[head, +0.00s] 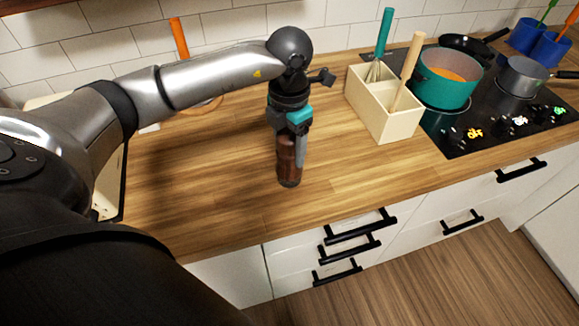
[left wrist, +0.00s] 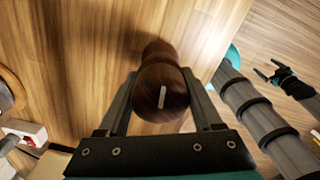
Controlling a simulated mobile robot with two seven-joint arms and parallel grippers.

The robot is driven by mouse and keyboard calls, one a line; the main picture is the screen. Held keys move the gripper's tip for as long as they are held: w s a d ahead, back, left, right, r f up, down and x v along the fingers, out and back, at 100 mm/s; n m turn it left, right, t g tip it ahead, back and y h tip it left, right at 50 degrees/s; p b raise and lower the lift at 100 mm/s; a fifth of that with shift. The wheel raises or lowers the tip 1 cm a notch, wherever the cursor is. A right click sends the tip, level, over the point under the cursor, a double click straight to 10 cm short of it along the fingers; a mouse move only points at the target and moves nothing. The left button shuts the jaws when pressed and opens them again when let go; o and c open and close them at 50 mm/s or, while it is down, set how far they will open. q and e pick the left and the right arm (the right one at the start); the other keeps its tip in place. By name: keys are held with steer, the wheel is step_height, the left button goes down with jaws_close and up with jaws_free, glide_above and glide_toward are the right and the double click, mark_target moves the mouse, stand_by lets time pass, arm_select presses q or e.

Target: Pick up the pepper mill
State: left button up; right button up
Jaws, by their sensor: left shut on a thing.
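The pepper mill (head: 289,165) is dark brown wood and stands upright over the counter. I cannot tell whether its base touches the wood. My left gripper (head: 291,143) points straight down from above and is shut on the mill's upper part, hiding its top in the head view. In the left wrist view the mill's round top (left wrist: 160,88), with a pale mark, sits between the two fingers. My right gripper (left wrist: 269,70) shows small at the right of the left wrist view, away from the mill, its fingers apart and empty.
A cream utensil holder (head: 393,118) stands right of the mill. Beyond it, a teal pot (head: 442,90) and other pans stand on the black hob (head: 490,122). Drawers with black handles (head: 360,229) lie below the counter's front edge. The wood left of the mill is clear.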

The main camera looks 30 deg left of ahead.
arm_select(q)
jaws_close()
steer(key=shift+r, duration=0.15)
step_height(320, 180, up, 13)
steer(key=shift+w+r+p, duration=0.1)
steer(key=shift+p, duration=0.3)
step_height(320, 180, up, 7)
steer(key=p, duration=0.1)
steer(key=shift+p, duration=0.4)
